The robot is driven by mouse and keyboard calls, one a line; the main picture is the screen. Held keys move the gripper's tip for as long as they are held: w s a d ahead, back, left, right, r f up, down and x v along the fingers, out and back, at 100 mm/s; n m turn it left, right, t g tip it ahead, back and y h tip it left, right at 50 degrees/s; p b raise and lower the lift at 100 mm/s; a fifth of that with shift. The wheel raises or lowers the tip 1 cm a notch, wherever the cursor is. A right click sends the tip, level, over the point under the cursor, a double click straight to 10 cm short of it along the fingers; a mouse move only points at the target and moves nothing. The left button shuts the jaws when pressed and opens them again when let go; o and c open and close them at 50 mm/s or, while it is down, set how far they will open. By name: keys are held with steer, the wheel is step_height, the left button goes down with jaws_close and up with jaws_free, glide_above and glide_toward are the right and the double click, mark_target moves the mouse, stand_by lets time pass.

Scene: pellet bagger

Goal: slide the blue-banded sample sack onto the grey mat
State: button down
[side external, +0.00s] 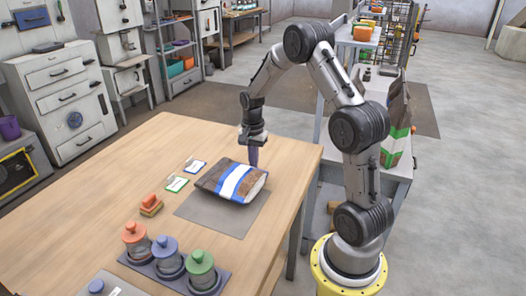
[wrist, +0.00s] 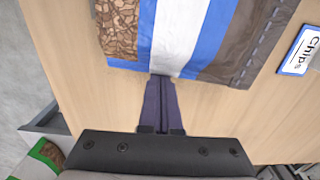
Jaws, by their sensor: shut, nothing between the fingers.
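The blue-banded sample sack (side external: 232,181), brown with a white stripe between blue bands, lies flat on the wooden table. Its near part overlaps the grey mat (side external: 220,218), whose front portion is bare; how much mat lies beneath is hidden. My gripper (side external: 254,166) is shut and empty, pointing down at the sack's far edge. In the wrist view, the shut fingertips (wrist: 161,79) are at the edge of the sack (wrist: 178,35), by the white stripe. They appear to touch it or nearly so.
A green-edged card (side external: 177,183) and a blue-edged card (side external: 195,166) lie left of the sack. Three lidded jars (side external: 167,258) stand on a tray in front.

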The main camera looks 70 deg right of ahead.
mark_target(247, 167)
steer(key=a, duration=0.5)
steer(key=d, duration=0.4)
steer(key=shift+d, duration=0.25)
steer(key=w+a+r+n+t, duration=0.1)
steer(key=a+r, duration=0.2)
steer(key=r, duration=0.5)
steer(key=w+a+r, duration=0.1)
steer(key=a+r, duration=0.2)
steer(key=r, duration=0.5)
steer(key=s+a+r+n+t+h, duration=0.1)
steer(key=s+a+r+n+t, duration=0.25)
steer(key=s+a+r, duration=0.4)
steer(key=s+a+f+n+t+y, duration=0.1)
steer(key=s+a+f+n, duration=0.2)
steer(key=s+a+n, duration=0.6)
steer(key=s+n, duration=0.3)
steer(key=n, duration=0.1)
steer(key=shift+s+a+f, duration=0.35)
steer(key=shift+a, duration=0.05)
